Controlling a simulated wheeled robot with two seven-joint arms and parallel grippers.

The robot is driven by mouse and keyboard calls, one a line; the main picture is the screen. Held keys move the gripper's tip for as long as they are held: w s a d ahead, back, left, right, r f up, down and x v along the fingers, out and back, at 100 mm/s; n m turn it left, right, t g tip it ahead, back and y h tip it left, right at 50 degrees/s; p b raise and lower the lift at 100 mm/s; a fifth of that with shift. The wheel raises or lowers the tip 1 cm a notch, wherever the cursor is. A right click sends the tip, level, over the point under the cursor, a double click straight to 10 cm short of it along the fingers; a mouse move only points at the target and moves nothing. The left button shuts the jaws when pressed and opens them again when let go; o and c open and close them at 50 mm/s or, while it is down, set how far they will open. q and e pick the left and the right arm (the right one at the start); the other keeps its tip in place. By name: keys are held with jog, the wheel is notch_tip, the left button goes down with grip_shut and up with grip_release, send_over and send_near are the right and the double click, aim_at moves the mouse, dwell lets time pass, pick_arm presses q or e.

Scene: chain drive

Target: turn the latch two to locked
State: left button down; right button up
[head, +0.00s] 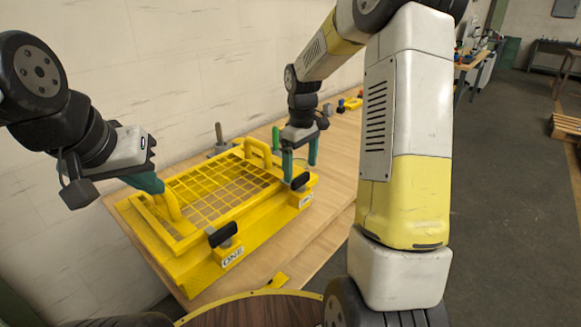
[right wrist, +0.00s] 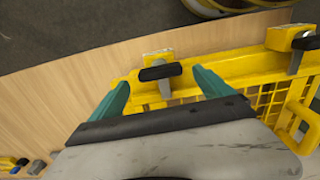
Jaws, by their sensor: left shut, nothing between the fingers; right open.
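The yellow mesh guard (head: 190,262) sits on the wooden table with a handle at each end. Latch two (head: 300,181) has a black grip and is on its near side at the right, by a small label (head: 306,200). In the right wrist view latch two (right wrist: 160,72) has its black bar lying roughly along the guard's edge, with a grey stem. My right gripper (head: 299,172) is open above it; its fingers (right wrist: 160,78) are on either side of the bar, with no clear contact. My left gripper (head: 160,187) is shut and empty by the guard's left handle (head: 172,207).
Latch one (head: 222,234) is at the guard's near left, by the "ONE" label; it also shows in the right wrist view (right wrist: 306,41). Small parts (head: 350,104) lie farther right.

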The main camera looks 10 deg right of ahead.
aim_at(301, 176)
jog(key=shift+r, duration=2)
